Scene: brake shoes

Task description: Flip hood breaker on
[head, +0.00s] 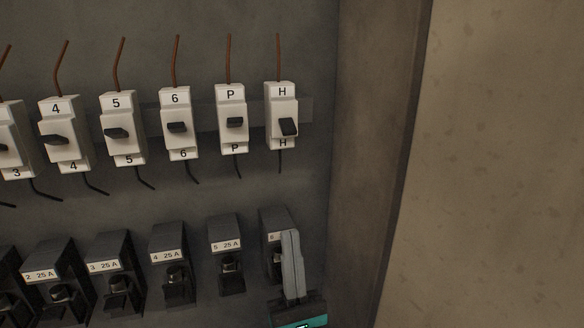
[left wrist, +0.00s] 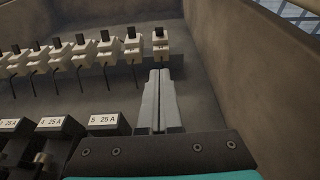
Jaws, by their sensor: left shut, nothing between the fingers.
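The hood breaker (head: 281,112) is the white breaker marked H, at the right end of the upper row in the head view. Its black lever (head: 288,127) points down, lower than the lever of the P breaker beside it. In the left wrist view the hood breaker (left wrist: 160,42) is at the right end of the row, just beyond the fingertips. My left gripper (head: 290,236) is shut and empty, below the hood breaker and in front of the lower row's right end. It also shows in the left wrist view (left wrist: 158,76). It looks apart from the breaker. My right gripper is not in view.
Breakers marked P (head: 231,105), 6 (head: 178,108) and others stand to the left. Below is a row of black 25 A units (head: 226,262), the rightmost partly hidden by my gripper. The cabinet's side wall (head: 370,130) stands close on the right.

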